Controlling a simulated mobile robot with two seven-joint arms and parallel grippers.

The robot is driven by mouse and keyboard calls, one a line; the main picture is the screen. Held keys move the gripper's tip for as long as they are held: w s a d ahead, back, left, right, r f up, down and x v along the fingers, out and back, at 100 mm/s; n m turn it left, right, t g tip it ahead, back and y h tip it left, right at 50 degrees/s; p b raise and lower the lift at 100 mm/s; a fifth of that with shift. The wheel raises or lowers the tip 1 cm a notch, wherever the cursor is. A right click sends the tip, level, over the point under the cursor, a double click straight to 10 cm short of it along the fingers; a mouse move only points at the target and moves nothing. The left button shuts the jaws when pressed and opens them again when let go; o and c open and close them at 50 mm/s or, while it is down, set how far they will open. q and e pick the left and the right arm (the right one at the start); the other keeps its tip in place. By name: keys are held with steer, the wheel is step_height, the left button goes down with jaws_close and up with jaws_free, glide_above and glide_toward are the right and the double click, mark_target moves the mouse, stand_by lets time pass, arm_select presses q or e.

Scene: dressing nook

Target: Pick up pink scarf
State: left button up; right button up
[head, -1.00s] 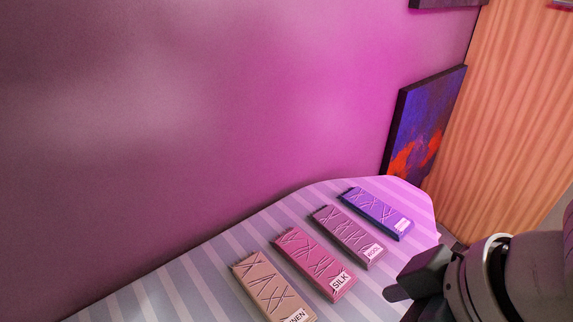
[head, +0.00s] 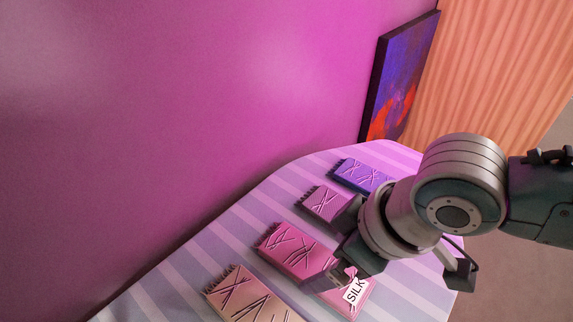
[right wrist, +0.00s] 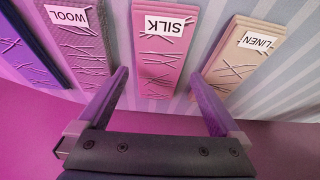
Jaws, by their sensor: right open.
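The pink scarf (head: 288,247) is a flat folded bundle with a fringe and a white SILK label, lying on the striped table. The arm partly covers it in the head view. It also shows in the right wrist view (right wrist: 162,62), with its lower end between the fingers. My right gripper (head: 328,252) is open over the scarf, with one finger on each side of it in the picture. The right wrist view shows the fingers (right wrist: 157,76) apart with nothing clamped; whether they touch the scarf I cannot tell. My left gripper is not in view.
A beige LINEN scarf (head: 245,296) lies on one side; a mauve WOOL scarf (head: 322,203) and a purple scarf (head: 358,174) lie on the other. The striped table (head: 215,243) is bare toward the pink wall. A painting (head: 398,75) stands behind.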

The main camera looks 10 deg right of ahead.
mark_target(315, 266)
steer(key=shift+b+x, duration=0.35)
steer(key=shift+x, duration=1.1)
steer(key=shift+w, duration=0.1)
steer(key=shift+c, duration=0.4)
steer(key=c, duration=1)
steer(key=shift+r, duration=0.15)
